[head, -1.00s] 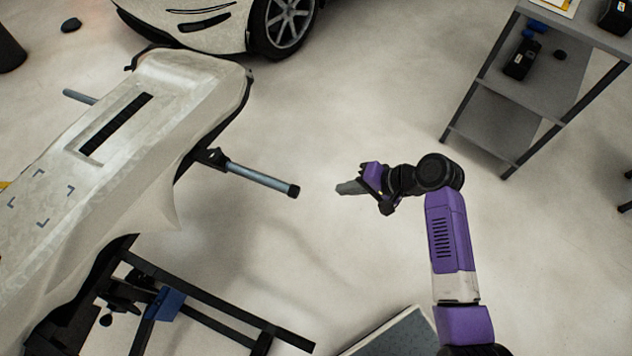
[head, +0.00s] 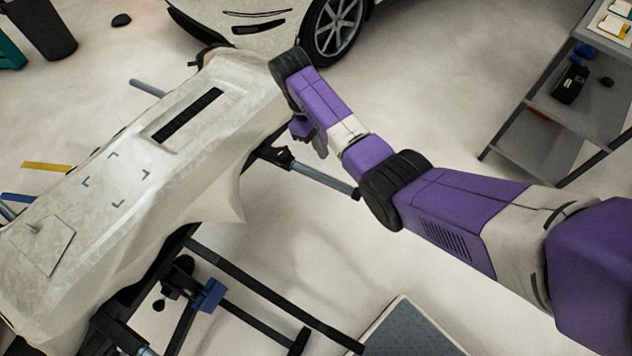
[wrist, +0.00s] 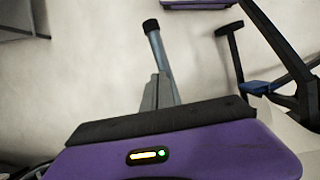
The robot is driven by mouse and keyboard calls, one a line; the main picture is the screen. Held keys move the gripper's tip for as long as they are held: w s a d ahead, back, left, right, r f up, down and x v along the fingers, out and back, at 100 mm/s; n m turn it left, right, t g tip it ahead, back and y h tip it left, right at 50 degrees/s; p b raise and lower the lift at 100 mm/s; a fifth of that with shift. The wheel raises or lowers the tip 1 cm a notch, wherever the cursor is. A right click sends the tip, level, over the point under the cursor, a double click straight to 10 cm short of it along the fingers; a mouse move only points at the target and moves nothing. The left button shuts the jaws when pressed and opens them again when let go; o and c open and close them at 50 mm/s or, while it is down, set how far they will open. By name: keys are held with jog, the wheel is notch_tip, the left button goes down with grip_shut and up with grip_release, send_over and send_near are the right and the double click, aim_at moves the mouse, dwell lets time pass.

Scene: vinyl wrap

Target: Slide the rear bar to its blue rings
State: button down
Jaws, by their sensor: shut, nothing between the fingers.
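A grey metal bar (head: 318,178) with a black end cap sticks out from the right side of the wrapped pale panel (head: 175,185), through a black bracket (head: 277,156). I take it for the rear bar. My gripper (head: 319,147) points down just above this bar, close to the panel's edge. In the wrist view the bar (wrist: 160,52) runs away behind my shut fingers (wrist: 157,93). I cannot tell whether the fingers touch it. No blue rings can be made out on the bar; part of it is hidden by the panel and my gripper.
A bar end (head: 147,88) sticks out on the panel's far side. A black stand (head: 262,287) with a blue block (head: 208,294) is below. A car (head: 250,20) stands behind, and a grey shelf (head: 550,120) at right. Floor between bar and shelf is clear.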

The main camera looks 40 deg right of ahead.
aim_at(351, 189)
jog(key=shift+n+g, duration=0.4)
jog(key=shift+n, duration=0.2)
jog(key=x, duration=0.5)
jog(key=s+x, duration=0.1)
jog(key=x, duration=0.5)
jog(key=shift+a+r, duration=0.1)
jog(key=shift+r, duration=0.15)
jog(key=s, duration=0.1)
jog(key=p, duration=0.1)
jog(key=s+p, duration=0.1)
jog(key=shift+s+d+r, duration=0.3)
jog(key=shift+d, duration=0.1)
jog(key=shift+s+d+f, duration=0.1)
jog(key=shift+s+d, duration=0.15)
jog(key=shift+s, duration=0.3)
